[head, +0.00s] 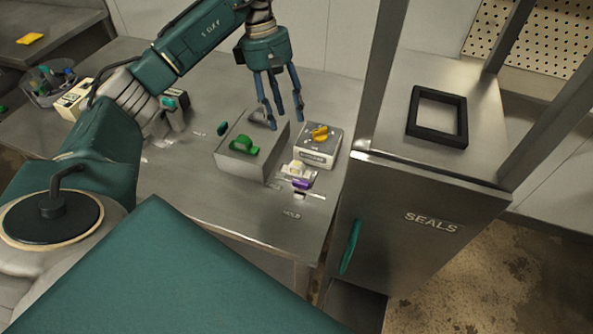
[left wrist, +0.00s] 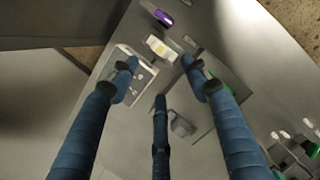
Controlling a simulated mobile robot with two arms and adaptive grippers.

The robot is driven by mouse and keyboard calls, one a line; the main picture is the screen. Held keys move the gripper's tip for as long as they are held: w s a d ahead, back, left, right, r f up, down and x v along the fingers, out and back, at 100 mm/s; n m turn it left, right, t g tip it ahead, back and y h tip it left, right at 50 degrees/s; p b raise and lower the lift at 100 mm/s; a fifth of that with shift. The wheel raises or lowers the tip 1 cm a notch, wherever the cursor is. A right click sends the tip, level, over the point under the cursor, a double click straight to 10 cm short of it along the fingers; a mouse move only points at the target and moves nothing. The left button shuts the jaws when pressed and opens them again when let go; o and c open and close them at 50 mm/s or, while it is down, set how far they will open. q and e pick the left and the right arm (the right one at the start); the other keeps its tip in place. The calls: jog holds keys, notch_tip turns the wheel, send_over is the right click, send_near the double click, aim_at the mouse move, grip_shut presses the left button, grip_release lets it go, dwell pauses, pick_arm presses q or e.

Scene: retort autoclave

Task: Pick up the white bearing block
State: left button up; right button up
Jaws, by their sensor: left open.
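The white bearing block (head: 296,168) sits on the steel bench, just in front of the box with the yellow knob and beside a purple piece (head: 302,183). In the left wrist view the white block (left wrist: 160,47) shows beyond the fingertips, with the purple piece (left wrist: 163,17) farther up. My left gripper (head: 284,118) hangs above the bench, behind and above the block, with its blue fingers spread and nothing between them. The same fingers show spread in the left wrist view (left wrist: 158,70). My right gripper is not in view.
A grey box with a green knob (head: 243,145) stands left of the block. A box with a yellow knob (head: 319,133) stands behind it. The "SEALS" cabinet (head: 432,205), with a black square frame (head: 437,137) on top, rises to the right. The bench front (head: 255,213) is mostly clear.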

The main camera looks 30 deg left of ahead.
pick_arm(q)
jog(key=b, duration=0.3)
send_near(296, 163)
jog(key=a+r, duration=0.1)
jog(key=r, duration=0.1)
jog(key=x, duration=0.5)
jog(key=shift+f, duration=0.4)
jog(key=p+x, duration=0.1)
jog(key=x, duration=0.1)
jog(key=p+x, duration=0.1)
jog(key=x, duration=0.2)
jog(key=shift+d+r, duration=0.15)
jog(key=shift+d, duration=0.25)
jog(key=shift+f, duration=0.3)
grip_shut()
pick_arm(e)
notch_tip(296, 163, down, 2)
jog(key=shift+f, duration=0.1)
